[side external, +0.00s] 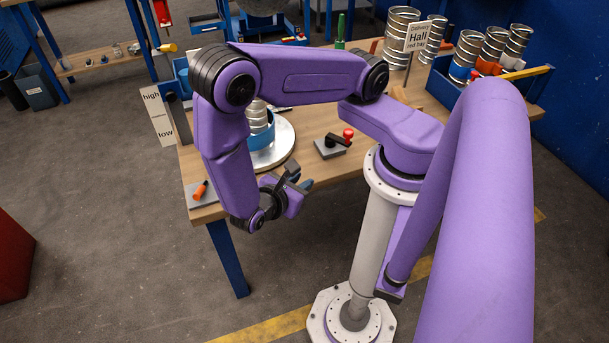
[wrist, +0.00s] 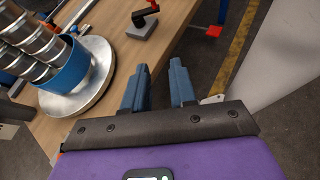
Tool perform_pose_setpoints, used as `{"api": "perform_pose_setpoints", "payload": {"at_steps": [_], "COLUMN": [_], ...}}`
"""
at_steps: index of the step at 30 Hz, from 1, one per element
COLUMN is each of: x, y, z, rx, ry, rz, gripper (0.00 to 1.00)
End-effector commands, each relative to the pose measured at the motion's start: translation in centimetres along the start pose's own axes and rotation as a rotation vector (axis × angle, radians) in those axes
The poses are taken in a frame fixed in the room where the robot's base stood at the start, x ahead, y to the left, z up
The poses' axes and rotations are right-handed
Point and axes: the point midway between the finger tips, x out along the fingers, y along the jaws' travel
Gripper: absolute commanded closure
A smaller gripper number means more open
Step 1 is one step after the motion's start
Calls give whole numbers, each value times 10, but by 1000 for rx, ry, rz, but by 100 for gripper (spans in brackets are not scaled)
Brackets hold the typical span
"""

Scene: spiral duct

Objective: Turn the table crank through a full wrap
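The table crank (side external: 331,146) is a grey block with a black arm and a red knob (side external: 348,133), standing on the wooden table right of the turntable. In the wrist view the crank (wrist: 141,29) is at the top, beyond my fingertips, its red knob at the frame's top edge. The silver turntable (side external: 284,150) bears a blue collar with a ribbed spiral duct (side external: 258,117); my arm partly hides them. In the wrist view the duct (wrist: 30,45) leans at upper left. My gripper (wrist: 159,66) is open and empty, apart from the crank, near the table's front edge (side external: 297,180).
An orange-handled control (side external: 200,190) sits at the table's front left corner, near a high/low board (side external: 157,115). Several finished ducts (side external: 468,55) and a delivery sign (side external: 421,37) stand at the back right. The table between turntable and crank is clear.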

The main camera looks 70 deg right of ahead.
Motion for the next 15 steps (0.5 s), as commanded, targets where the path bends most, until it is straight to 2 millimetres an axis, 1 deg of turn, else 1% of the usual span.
{"api": "perform_pose_setpoints", "payload": {"at_steps": [1,2,5,9,12,15], "x": [3,5,18,49,73,94], "y": [3,6,20,43,56,64], "z": [0,0,0,3,6,9], "rx": [2,4,13,22,22,19], "ry": [-7,-12,-39,-91,-123,-146], "rz": [-10,-17,-58,-140,-198,-248], "gripper": [92,100,100,100,100,100]}}
